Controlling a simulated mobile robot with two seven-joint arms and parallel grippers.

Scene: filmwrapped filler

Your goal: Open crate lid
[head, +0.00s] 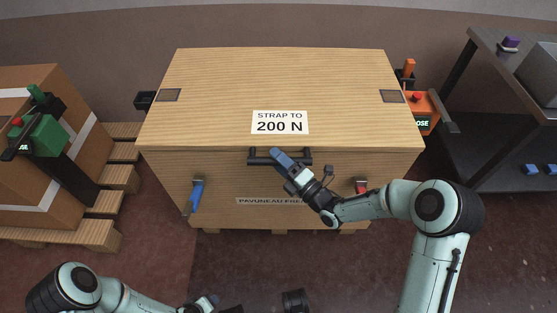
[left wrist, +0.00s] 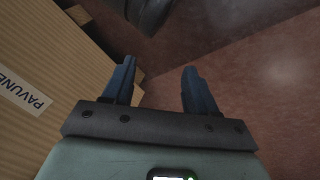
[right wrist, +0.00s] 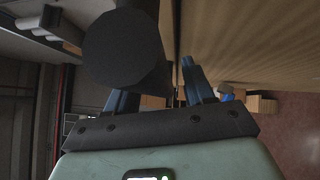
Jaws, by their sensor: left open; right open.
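The wooden crate (head: 290,185) stands in the middle of the head view, its lid (head: 270,85) lying flat on top. A dark bar handle (head: 258,161) is on the lid's front edge. A blue latch (head: 196,196) is at the front left, and a red latch (head: 361,187) at the front right, partly behind my arm. My right gripper (head: 281,157) is open at the handle. In the right wrist view the handle (right wrist: 125,50) is large and close to the fingers; whether it is between them I cannot tell. My left gripper (left wrist: 160,85) is open and empty, low before the crate.
A brown box on a pallet (head: 85,110) with a green tool (head: 42,135) stands at left. An orange device (head: 420,108) is at the crate's right side. A dark shelf table (head: 485,120) stands at far right. The floor in front is partly clear.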

